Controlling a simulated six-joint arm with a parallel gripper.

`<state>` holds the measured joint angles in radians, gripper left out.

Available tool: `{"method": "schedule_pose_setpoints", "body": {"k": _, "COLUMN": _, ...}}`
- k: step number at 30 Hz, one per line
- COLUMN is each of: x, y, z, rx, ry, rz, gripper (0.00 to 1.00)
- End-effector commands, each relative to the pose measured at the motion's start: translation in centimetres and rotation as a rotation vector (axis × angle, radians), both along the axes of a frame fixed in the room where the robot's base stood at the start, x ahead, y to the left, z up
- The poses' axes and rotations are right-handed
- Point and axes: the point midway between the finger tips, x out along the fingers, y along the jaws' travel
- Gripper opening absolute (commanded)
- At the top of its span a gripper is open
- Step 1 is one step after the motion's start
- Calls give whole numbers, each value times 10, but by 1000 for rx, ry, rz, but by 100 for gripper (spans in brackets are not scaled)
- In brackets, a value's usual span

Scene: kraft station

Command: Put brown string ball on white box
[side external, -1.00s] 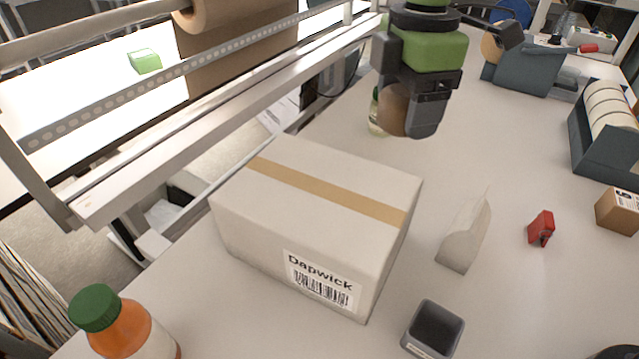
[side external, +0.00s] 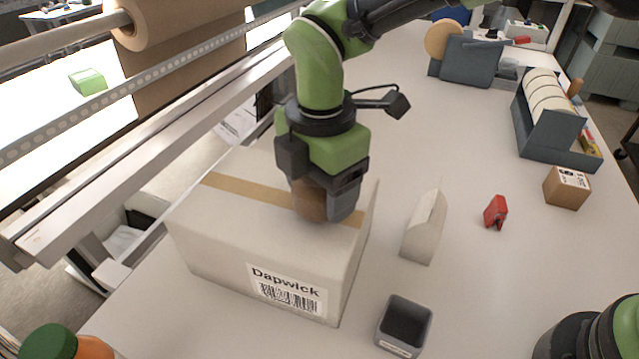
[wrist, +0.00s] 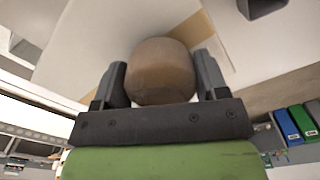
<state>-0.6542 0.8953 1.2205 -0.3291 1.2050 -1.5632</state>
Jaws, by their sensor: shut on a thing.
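The brown string ball (side external: 309,201) is between the fingers of my gripper (side external: 328,200), which is shut on it. In the wrist view the ball (wrist: 162,72) sits between both fingertips. The white box (side external: 250,225) has a tan tape strip along its top and a "Dapwick" label on its front. The ball and fingers are over the right part of the box top, at or just above it. I cannot tell whether the ball touches the box. My gripper hides part of the box's far top.
To the right of the box are a pale upright holder (side external: 424,230), a dark square cup (side external: 404,325) and a red object (side external: 495,212). A small brown box (side external: 566,188) lies farther right. An orange bottle with a green cap (side external: 50,343) is at bottom left.

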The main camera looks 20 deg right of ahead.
Motion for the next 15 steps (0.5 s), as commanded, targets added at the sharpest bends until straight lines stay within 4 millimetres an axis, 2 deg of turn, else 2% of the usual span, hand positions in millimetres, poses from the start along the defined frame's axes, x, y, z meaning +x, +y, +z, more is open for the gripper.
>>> {"method": "schedule_pose_setpoints", "body": {"k": 11, "x": 0, "y": 0, "z": -5, "rx": 0, "ry": -1, "rz": 1, "gripper": 42}}
{"method": "schedule_pose_setpoints", "body": {"k": 12, "x": 0, "y": 0, "z": -5, "rx": 0, "ry": -1, "rz": 1, "gripper": 71}}
{"method": "schedule_pose_setpoints", "body": {"k": 15, "x": 0, "y": 0, "z": -5, "rx": 0, "ry": -1, "rz": 1, "gripper": 92}}
